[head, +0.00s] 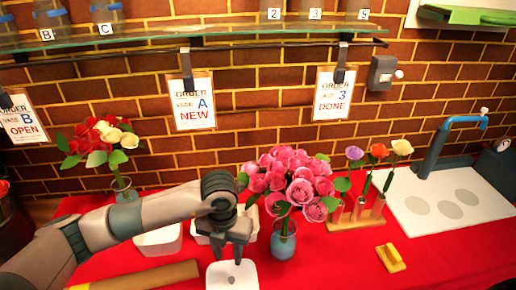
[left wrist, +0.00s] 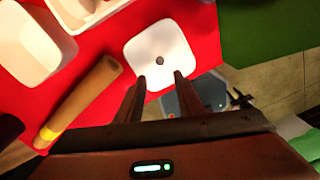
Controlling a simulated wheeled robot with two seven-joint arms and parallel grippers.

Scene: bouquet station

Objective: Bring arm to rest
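My left arm reaches in from the left in the head view. Its gripper (head: 229,256) points down above a white square dish (head: 232,275) at the table's front. In the left wrist view the left gripper (left wrist: 160,78) has its two fingers apart with nothing between them. The dish (left wrist: 160,50) lies beyond the fingertips there, with a small dark spot in its middle. I cannot tell the exact gap between fingertips and dish. My right gripper is not seen in either view.
A vase of pink roses (head: 283,243) stands close right of my left gripper. White bins (head: 158,241) and a brown roll (head: 140,276) lie near the arm. A vase with red and cream flowers (head: 124,190) is behind it.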

